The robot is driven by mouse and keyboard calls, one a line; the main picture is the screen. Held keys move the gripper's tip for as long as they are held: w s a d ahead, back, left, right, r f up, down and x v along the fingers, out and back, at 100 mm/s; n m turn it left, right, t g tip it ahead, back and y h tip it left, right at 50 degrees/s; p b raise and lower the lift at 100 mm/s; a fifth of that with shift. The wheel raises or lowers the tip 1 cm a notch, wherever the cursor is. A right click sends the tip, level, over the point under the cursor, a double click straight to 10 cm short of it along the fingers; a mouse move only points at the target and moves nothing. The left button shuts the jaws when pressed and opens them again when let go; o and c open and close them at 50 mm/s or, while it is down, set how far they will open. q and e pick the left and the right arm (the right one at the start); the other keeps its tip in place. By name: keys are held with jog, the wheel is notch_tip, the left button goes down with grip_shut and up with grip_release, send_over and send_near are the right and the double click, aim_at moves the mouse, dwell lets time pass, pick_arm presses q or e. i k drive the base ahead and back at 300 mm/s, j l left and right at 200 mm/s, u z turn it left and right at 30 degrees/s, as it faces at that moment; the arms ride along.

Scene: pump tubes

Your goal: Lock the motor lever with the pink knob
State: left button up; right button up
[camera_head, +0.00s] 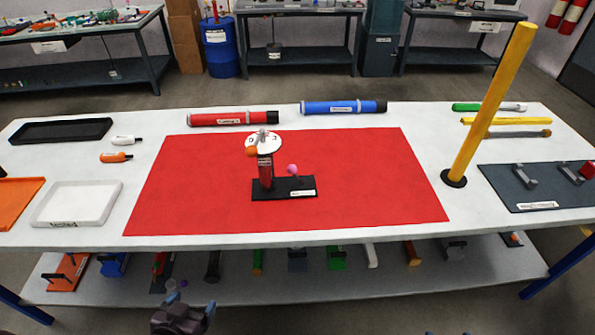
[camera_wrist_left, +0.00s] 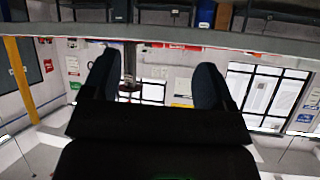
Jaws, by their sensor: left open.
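The motor stand has a black base plate (camera_head: 270,195), a red upright post (camera_head: 265,172) and a white round top (camera_head: 262,143) with an orange part at its left. The pink knob (camera_head: 292,169) sits above the base, right of the post. My left gripper (camera_head: 185,300) is at the bottom of the head view, in front of the table and well apart from the stand. In the left wrist view its two dark fingers (camera_wrist_left: 154,82) are apart with nothing clearly held. Only tiny dark tips, perhaps my right gripper's, show at the bottom edge of the head view.
The stand is on a red mat (camera_head: 200,195) with bare room around it. Red (camera_head: 230,118) and blue (camera_head: 340,107) tubes lie behind. A tall yellow pole (camera_head: 490,105) stands at the right. A white tray (camera_head: 50,217) is at the left. A lower shelf (camera_head: 330,285) holds several parts.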

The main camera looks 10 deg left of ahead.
aim_at(292, 169)
jog(key=k+j+z, duration=0.1)
jog(key=j+z, duration=0.15)
jog(key=j, duration=0.15)
jog(key=k+j+z, duration=0.1)
jog(key=j+z, duration=0.15)
jog(key=k+j+z, duration=0.25)
jog(key=j, duration=0.25)
jog(key=j+z, duration=0.25)
jog(key=k+j+z, duration=0.25)
jog(key=j, duration=0.1)
